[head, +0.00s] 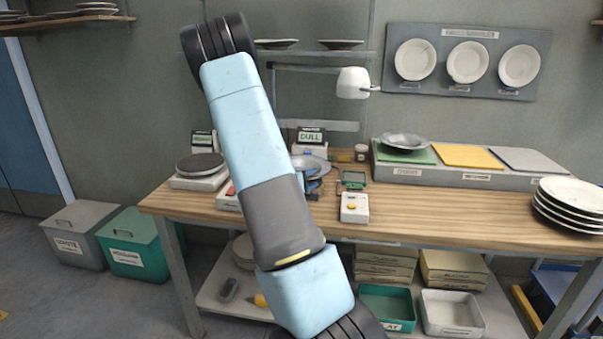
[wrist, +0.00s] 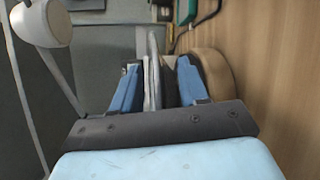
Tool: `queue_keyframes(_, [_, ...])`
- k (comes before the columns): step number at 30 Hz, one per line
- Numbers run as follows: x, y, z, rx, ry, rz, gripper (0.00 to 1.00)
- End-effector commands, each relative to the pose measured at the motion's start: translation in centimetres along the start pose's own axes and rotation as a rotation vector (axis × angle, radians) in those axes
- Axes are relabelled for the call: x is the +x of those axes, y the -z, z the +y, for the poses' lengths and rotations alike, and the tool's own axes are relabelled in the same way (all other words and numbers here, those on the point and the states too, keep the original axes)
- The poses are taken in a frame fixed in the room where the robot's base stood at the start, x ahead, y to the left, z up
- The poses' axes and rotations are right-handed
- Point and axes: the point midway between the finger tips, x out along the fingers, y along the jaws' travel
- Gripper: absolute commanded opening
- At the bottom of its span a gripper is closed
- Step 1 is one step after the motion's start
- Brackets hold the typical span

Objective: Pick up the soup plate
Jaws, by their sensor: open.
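My gripper (head: 318,172) is over the left half of the workbench, partly hidden behind my arm. In the wrist view my gripper (wrist: 157,66) has its two blue fingers apart, with a thin pale plate (wrist: 151,85) edge-on between them. I cannot tell whether either finger touches it. In the head view a grey plate (head: 311,163) shows at the fingers, partly covered by my arm. Another grey, deep-looking plate (head: 404,141) lies on the green pad (head: 425,157) at the right. I cannot tell for certain which is the soup plate.
A round brown thing (wrist: 212,75) stands close beside one finger. A white lamp (head: 352,83) hangs above the bench. A white box with a yellow button (head: 354,208) stands nearby. Stacked plates (head: 570,205) are at the right end. The bench front (head: 440,222) is clear.

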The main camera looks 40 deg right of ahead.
Motion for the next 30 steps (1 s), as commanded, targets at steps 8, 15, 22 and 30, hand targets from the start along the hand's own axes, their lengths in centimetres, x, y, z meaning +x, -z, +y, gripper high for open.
queue_keyframes(8, [1.08,0.06,0.02,0.0,-0.001,0.001,0.44])
queue_keyframes(15, [1.05,0.06,0.02,0.0,0.0,0.001,0.25])
queue_keyframes(22, [1.04,0.06,0.0,0.0,0.0,0.001,0.03])
queue_keyframes(30, [1.04,0.07,-0.01,0.0,0.0,0.001,0.0])
